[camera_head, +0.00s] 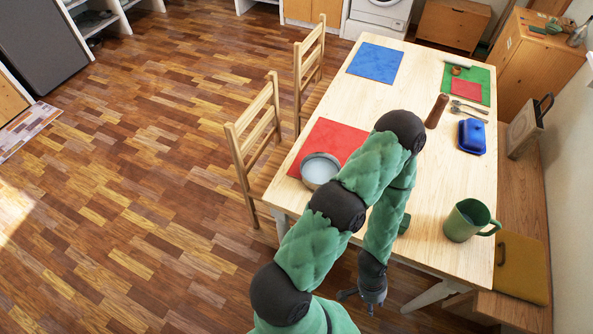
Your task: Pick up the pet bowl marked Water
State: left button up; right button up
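A round grey bowl (320,168) sits near the table's left edge, at the corner of a red mat (333,140). I cannot make out any Water marking on it. My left arm's green padded links pass close to its right side in the picture. My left gripper (358,302) hangs low past the table's near edge, away from the bowl. Its dark fingers look spread apart, with nothing between them. My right gripper does not show.
The wooden table (430,185) carries a green mug (466,221), a blue lidded dish (472,136), a brown mill (437,111) and a blue mat (376,62). A small green thing (404,223) is partly hidden by my arm. Two chairs (262,135) stand left; floor beyond is clear.

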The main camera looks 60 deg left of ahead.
aim_at(317, 168)
jog(key=u, duration=0.45)
jog(key=j+u, duration=0.1)
jog(key=u, duration=0.35)
jog(key=j+u, duration=0.1)
jog(key=u, duration=0.85)
